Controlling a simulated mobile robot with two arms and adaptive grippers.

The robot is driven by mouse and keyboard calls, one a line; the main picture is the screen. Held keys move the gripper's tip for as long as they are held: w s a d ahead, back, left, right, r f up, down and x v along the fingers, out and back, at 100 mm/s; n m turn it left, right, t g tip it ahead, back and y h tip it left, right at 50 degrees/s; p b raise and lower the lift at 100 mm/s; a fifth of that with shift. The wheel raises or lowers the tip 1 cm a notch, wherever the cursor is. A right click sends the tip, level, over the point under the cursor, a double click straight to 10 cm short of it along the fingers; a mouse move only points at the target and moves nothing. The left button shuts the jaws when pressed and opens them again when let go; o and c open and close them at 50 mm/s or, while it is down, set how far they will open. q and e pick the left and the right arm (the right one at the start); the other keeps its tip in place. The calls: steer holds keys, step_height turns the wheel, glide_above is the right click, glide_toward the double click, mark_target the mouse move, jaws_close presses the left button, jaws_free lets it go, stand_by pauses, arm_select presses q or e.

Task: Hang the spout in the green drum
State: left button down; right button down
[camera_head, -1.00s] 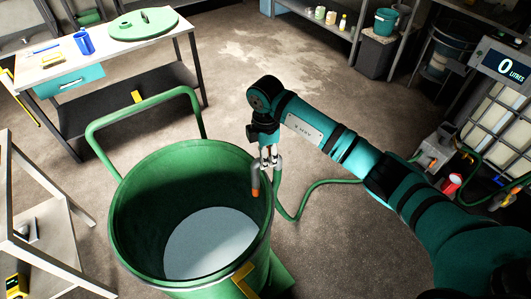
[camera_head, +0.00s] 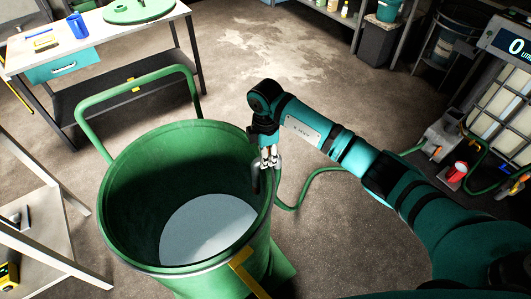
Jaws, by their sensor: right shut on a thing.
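The green drum (camera_head: 122,222) stands open at the lower left, with pale grey liquid or a pale bottom inside. My right gripper (camera_head: 269,162) is over the drum's right rim, shut on the spout (camera_head: 256,178), a grey bent pipe. One leg of the spout is on the inner side of the rim, in shadow. The other side is outside the rim, where the green hose (camera_head: 318,180) runs off to the right. I cannot tell whether the spout's bend touches the rim. My left gripper is not in view.
A workbench (camera_head: 95,45) with a green lid (camera_head: 138,10) and a blue cup (camera_head: 77,26) stands at the upper left. A shelf unit (camera_head: 45,240) is at the left. The middle floor is clear.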

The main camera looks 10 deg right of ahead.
steer(key=shift+f, duration=0.3)
stand_by(0.7)
steer(key=c, duration=1)
jaws_free()
step_height(320, 180, up, 12)
steer(key=shift+r, duration=0.1)
